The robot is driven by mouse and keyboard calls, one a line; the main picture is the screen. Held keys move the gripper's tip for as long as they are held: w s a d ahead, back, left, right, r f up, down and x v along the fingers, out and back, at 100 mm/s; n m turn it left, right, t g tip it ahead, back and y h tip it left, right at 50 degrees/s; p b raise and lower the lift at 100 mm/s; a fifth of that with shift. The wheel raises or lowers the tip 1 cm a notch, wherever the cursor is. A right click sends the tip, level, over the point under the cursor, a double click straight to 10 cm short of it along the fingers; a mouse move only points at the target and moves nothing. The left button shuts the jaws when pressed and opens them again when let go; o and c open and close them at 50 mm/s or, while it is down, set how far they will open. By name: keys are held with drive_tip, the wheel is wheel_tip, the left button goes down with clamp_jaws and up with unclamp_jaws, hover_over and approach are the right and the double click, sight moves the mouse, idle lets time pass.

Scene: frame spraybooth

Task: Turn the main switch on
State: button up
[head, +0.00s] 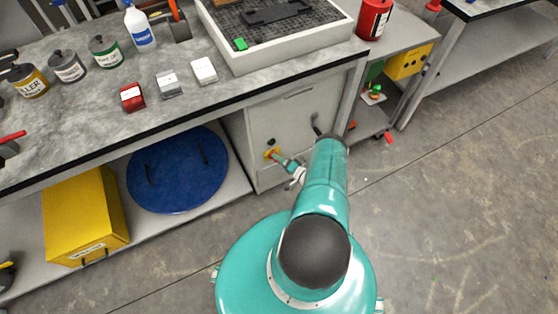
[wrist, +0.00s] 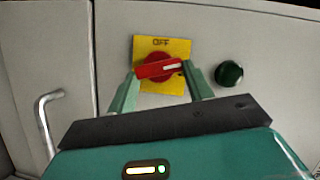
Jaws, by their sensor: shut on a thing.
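The main switch is a red rotary knob (wrist: 157,70) on a yellow plate (wrist: 178,46) marked OFF at its top edge. It sits on the front of a light grey cabinet. Its bar handle lies nearly level, its right end slightly raised, with a white mark at that end, away from the OFF label. My gripper (wrist: 159,72) has one green finger at each end of the handle and is shut on it. In the head view my gripper (head: 278,159) reaches the yellow plate (head: 269,153) on the cabinet; the knob is mostly hidden there.
A dark green round button (wrist: 229,73) is right of the plate. A bent metal handle (wrist: 44,122) is on the left. Above the cabinet, the bench (head: 200,112) holds cans and small boxes. A blue lid (head: 178,172) and yellow box (head: 85,218) are below.

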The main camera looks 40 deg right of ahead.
drive_tip(key=shift+f+m+t, duration=0.1)
drive_tip(key=shift+m+t, duration=0.3)
drive_tip(key=shift+m, duration=0.5)
drive_tip(key=o, duration=1)
drive_tip(key=shift+s+d, duration=0.1)
drive_tip(key=s, duration=0.4)
drive_tip(key=s+d, duration=0.1)
drive_tip(key=s, duration=0.8)
drive_tip(key=shift+s+d+r, duration=0.15)
drive_tip(key=shift+s+r, duration=0.15)
